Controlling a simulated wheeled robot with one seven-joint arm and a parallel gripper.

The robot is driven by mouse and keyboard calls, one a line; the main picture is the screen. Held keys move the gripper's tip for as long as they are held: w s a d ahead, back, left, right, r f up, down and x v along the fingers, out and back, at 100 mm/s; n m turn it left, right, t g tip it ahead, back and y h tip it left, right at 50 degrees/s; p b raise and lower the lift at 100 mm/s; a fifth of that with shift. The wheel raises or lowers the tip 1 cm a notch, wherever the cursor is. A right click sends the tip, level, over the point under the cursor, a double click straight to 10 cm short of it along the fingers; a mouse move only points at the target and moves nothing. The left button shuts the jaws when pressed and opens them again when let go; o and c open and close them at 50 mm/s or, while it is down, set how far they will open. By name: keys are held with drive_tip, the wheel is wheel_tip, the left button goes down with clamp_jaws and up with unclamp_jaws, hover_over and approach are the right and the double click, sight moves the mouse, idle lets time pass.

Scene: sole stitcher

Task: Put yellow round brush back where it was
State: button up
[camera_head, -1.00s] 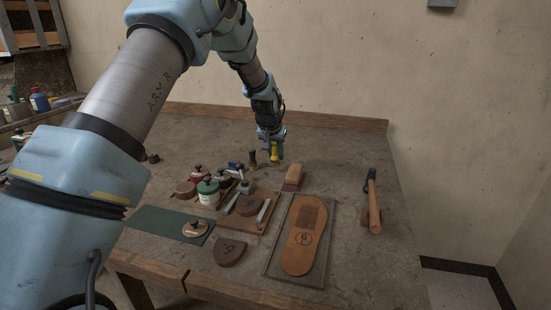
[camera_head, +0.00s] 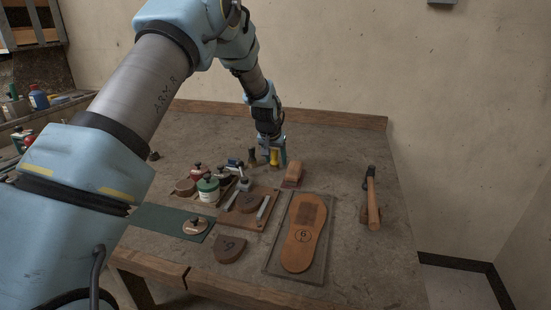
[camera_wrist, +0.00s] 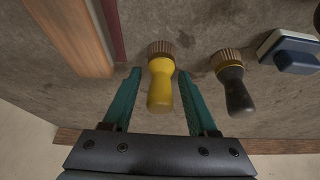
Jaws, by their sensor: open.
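The yellow round brush (camera_head: 274,157) stands near the back of the bench. In the wrist view the yellow round brush (camera_wrist: 161,84) has its bristle end on the bench surface and its handle toward my gripper. My gripper (camera_head: 279,158) is around it. In the wrist view my open gripper (camera_wrist: 156,85) has one green finger on each side of the brush, with a visible gap on both sides. A dark-handled round brush (camera_wrist: 234,88) stands just to the right in the wrist view and to the left in the head view (camera_head: 253,158).
Several jars, including a green one (camera_head: 208,190), stand at left. A sole on a tray (camera_head: 303,235) lies in front, and a hammer (camera_head: 371,198) at right. The back right of the bench is bare.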

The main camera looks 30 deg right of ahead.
drive_tip(key=shift+r, duration=0.1)
drive_tip(key=shift+r, duration=0.2)
drive_tip(key=b+v, duration=0.3)
drive_tip(key=v, duration=0.9)
drive_tip(key=a+n, duration=0.1)
drive_tip(key=a, duration=0.6)
drive_tip(key=s+a+n+y, duration=0.1)
drive_tip(key=a, duration=0.7)
drive_tip(key=a+f+n+y, duration=0.1)
drive_tip(key=a, duration=0.7)
drive_tip(key=shift+s+a+n+g, duration=0.25)
drive_tip(key=shift+s+n+g, duration=0.05)
drive_tip(key=shift+s, duration=0.1)
drive_tip(key=s+a+f+n+g+y, duration=0.1)
drive_tip(key=s+a+f+n, duration=0.2)
drive_tip(key=s+a, duration=1.2)
drive_tip(key=a, duration=0.3)
drive_tip(key=shift+a+n+g, duration=0.25)
drive_tip(key=shift+n+g, duration=0.05)
drive_tip(key=shift+n, duration=0.1)
